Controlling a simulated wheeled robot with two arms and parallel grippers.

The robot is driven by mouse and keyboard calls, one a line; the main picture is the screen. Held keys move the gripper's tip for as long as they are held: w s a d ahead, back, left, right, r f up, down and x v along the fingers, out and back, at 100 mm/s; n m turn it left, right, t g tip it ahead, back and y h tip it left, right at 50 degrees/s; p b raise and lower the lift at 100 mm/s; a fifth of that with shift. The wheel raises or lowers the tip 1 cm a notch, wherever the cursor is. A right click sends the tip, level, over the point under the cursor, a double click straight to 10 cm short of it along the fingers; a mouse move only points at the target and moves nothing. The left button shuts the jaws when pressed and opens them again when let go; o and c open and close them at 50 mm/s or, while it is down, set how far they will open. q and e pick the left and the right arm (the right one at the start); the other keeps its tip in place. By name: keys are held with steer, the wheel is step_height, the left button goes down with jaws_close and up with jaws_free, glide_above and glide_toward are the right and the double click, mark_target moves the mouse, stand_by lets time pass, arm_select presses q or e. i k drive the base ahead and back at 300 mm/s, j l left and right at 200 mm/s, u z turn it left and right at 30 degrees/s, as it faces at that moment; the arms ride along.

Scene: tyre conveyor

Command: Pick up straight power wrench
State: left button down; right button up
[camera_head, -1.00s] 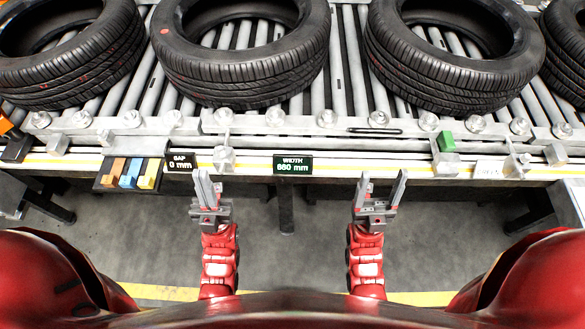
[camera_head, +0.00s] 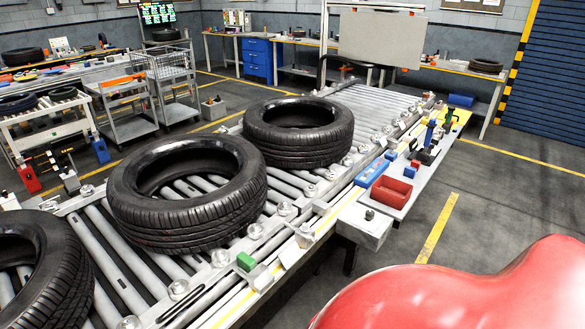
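Neither of my grippers shows in the current head view. Only a red shell of my own body fills the lower right corner. A side table (camera_head: 395,197) at the right end of the conveyor carries several small tools and bins. An upright blue and dark tool (camera_head: 428,136) stands on it, too small to tell whether it is the straight power wrench. No other thing is clearly that wrench.
Tyres (camera_head: 187,193) and (camera_head: 298,132) lie on the roller conveyor (camera_head: 372,100). A red bin (camera_head: 391,191) and a blue case (camera_head: 371,172) sit on the side table. A wheeled cart (camera_head: 120,108) stands at the left. Floor right of the table is clear.

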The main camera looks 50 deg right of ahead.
mark_target(431, 124)
steer(key=z, duration=2.55)
steer(key=i, duration=0.1)
